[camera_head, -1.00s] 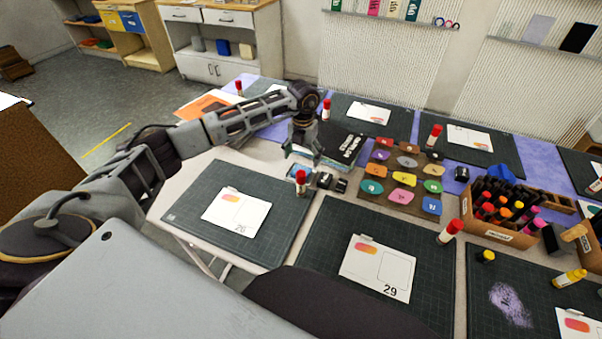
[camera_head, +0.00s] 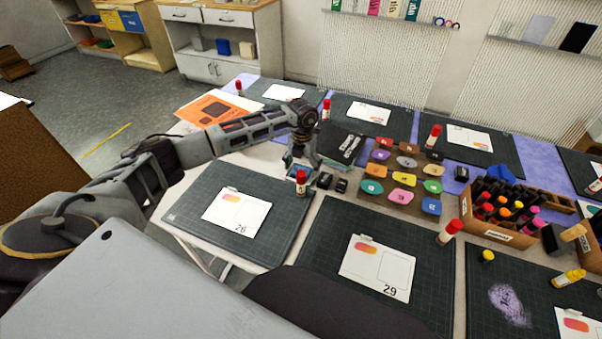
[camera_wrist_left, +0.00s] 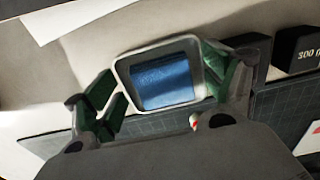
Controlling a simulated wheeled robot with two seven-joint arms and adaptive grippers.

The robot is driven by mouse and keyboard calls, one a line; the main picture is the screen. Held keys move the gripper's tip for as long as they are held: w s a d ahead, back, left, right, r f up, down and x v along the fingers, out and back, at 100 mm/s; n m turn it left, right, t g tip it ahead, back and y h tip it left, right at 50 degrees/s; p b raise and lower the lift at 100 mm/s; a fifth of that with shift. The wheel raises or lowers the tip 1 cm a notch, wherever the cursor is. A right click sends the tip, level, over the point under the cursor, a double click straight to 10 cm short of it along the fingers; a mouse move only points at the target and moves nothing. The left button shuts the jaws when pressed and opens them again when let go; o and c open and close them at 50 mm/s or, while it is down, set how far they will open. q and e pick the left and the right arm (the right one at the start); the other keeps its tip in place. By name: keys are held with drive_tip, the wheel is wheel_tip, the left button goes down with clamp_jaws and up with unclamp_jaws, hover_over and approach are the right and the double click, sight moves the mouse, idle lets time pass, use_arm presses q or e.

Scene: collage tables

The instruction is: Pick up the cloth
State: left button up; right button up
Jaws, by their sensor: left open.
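My left gripper (camera_head: 304,164) is open, pointing down over the left part of the table, behind the red-capped glue stick. In the left wrist view, a blue block-shaped piece (camera_wrist_left: 164,82), perhaps the folded cloth, lies in a small pale tray (camera_wrist_left: 122,76). The green-padded fingers stand on either side of the tray. I cannot tell whether they touch it. In the head view the tray is mostly hidden by the gripper. Another blue, crumpled-looking piece (camera_head: 486,174) lies further right, behind the marker box. My right gripper is not in view.
Two small black blocks (camera_head: 342,185) stand right of the gripper. A red-capped glue stick (camera_head: 301,183) stands close in front. A dark mat with card 26 (camera_head: 236,212) lies nearer. Coloured labelled pieces (camera_head: 404,178) and a marker box (camera_head: 500,232) lie to the right.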

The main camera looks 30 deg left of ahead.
sight(302, 168)
use_arm(q)
drive_tip(key=c, duration=1.1)
drive_tip(key=shift+r, duration=0.15)
wheel_tip(302, 168, up, 10)
idle(0.5)
drive_tip(key=o, duration=0.4)
drive_tip(key=c, duration=0.3)
